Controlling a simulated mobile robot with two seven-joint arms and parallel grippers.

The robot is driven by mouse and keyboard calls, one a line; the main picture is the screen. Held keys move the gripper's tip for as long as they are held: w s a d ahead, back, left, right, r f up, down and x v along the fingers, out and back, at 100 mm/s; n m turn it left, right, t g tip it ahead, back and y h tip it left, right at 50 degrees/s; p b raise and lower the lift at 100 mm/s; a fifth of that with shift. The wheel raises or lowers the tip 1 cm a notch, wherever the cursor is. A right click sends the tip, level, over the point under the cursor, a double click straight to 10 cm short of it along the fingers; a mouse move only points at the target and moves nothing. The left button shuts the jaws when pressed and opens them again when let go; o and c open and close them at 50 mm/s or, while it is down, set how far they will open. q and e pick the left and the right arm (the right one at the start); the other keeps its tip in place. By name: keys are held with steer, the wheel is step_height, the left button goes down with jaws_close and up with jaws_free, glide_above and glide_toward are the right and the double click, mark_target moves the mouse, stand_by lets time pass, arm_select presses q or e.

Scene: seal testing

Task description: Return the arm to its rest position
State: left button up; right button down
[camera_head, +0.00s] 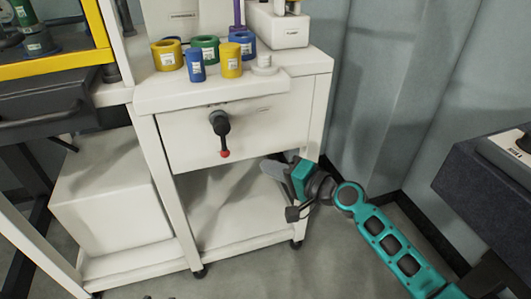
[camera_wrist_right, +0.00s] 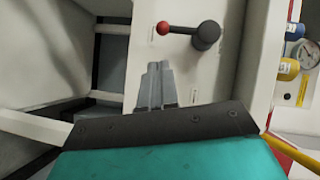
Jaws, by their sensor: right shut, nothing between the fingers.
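My right arm, teal and grey, reaches in from the lower right of the head view. Its gripper (camera_head: 272,170) is in front of the white cabinet (camera_head: 170,140), below and to the right of a black lever with a red knob (camera_head: 224,153). In the right wrist view the two grey fingers (camera_wrist_right: 157,84) are together with nothing between them. The lever's red knob (camera_wrist_right: 163,28) shows just beyond the fingertips there, apart from them. My left gripper is not in either view.
Yellow, green and blue rings and cylinders (camera_head: 231,59) stand on the cabinet top. A white box (camera_head: 105,200) sits on the lower shelf at left. A dark-sided table (camera_head: 475,170) stands at right. Grey floor (camera_head: 340,265) lies between it and the cabinet.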

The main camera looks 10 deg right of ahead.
steer(key=s+f+n+g+h, duration=0.1)
steer(key=s+f+n+h, duration=0.35)
steer(key=s, duration=0.65)
steer(key=s+f+n+g+h, duration=0.1)
steer(key=s+f+n+h, duration=0.1)
steer(key=s+f+n, duration=0.7)
arm_select(q)
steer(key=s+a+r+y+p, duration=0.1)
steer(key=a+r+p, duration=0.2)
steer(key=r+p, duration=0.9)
steer(key=p, duration=0.5)
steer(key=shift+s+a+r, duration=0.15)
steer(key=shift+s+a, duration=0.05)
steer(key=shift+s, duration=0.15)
arm_select(e)
steer(key=s+d+r+m, duration=0.1)
steer(key=d+r, duration=0.1)
steer(key=r, duration=0.5)
steer(key=s+d+r+m+h, duration=0.1)
steer(key=d+r+m, duration=0.1)
steer(key=r, duration=0.5)
steer(key=shift+s+r, duration=0.2)
steer(key=shift+s, duration=0.2)
steer(key=shift+h, duration=0.25)
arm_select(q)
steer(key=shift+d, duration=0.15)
arm_select(e)
steer(key=c, duration=1.8)
jaws_free()
